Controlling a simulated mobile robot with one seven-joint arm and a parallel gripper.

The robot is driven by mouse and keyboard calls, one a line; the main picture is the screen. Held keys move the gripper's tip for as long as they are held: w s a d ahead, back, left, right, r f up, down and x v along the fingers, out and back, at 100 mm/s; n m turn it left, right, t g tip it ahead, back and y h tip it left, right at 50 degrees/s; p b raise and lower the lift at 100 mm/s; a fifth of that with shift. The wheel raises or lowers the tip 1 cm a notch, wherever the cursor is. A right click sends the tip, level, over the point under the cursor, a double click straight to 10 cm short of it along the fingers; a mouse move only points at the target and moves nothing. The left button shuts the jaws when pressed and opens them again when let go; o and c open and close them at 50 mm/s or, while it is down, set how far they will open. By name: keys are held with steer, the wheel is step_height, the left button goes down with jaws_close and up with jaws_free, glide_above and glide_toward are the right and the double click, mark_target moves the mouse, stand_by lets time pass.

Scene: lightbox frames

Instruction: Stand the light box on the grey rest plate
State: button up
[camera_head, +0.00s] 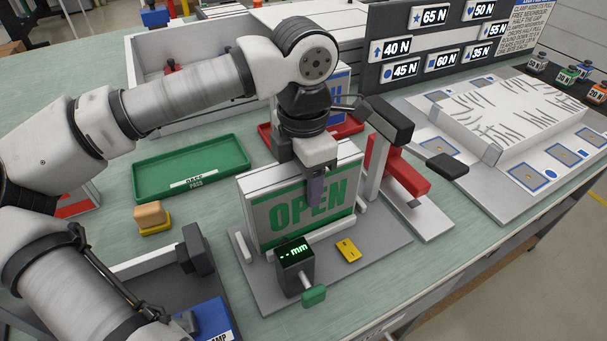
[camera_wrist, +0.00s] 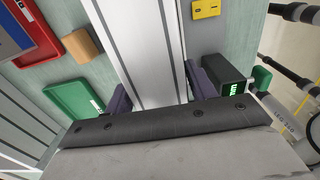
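The light box (camera_head: 300,208) is a white case with a green OPEN sign on its front. It looks upright over a grey plate (camera_head: 383,248); its lower edge is partly hidden by a small gauge, so contact with the plate is hard to judge. My gripper (camera_head: 318,180) comes down over its top, with one purple finger against the sign face. In the wrist view the box's ribbed top (camera_wrist: 150,50) runs between both fingers (camera_wrist: 158,92), which appear to touch its two sides.
A black gauge (camera_head: 294,265) with a green knob and a yellow block (camera_head: 348,250) are in front. A green tray (camera_head: 190,167) and an orange block (camera_head: 151,217) lie left. A red-and-white stand (camera_head: 400,170) is close right. A large white panel (camera_head: 520,115) lies farther right.

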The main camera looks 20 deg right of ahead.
steer(key=shift+o, duration=1)
step_height(320, 180, up, 12)
steer(key=shift+r, duration=0.2)
stand_by(0.9)
